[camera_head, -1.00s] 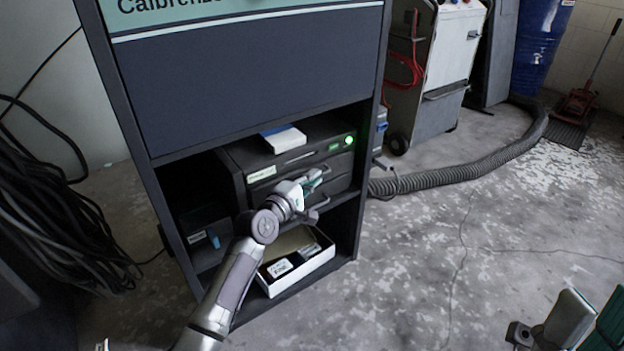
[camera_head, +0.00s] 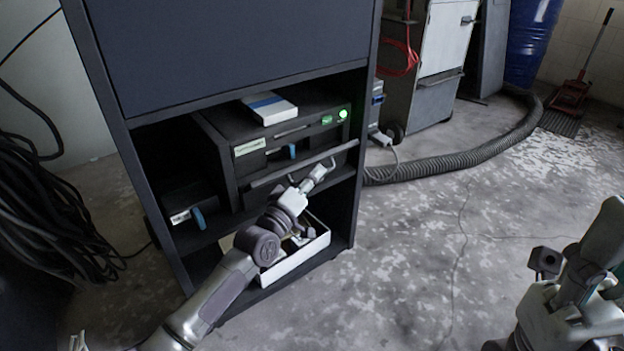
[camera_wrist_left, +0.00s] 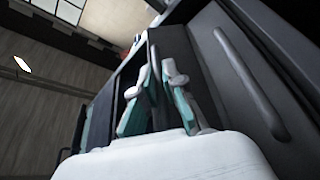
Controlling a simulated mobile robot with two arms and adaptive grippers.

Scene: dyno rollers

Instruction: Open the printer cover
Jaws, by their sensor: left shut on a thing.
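The dark printer (camera_head: 240,145) sits on the middle shelf of a cabinet, with a lit green button on its front. Its cover (camera_head: 305,162) is a dark front flap with a long bar-like edge. It stands out from the printer's face, and a gap with a small blue part shows behind it. My left gripper (camera_head: 322,172) is at the right part of the cover, shut on it; the exact contact is hard to see. In the left wrist view the fingers (camera_wrist_left: 158,100) are close to dark panels and a long bar. My right gripper (camera_head: 575,275) is at the lower right, away from the printer.
A white-and-blue box (camera_head: 270,107) lies on the printer. A white open box (camera_head: 298,262) with small items is on the lower shelf, below my left arm. A grey hose (camera_head: 450,160) runs along the floor at right. Cables (camera_head: 45,215) hang at left.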

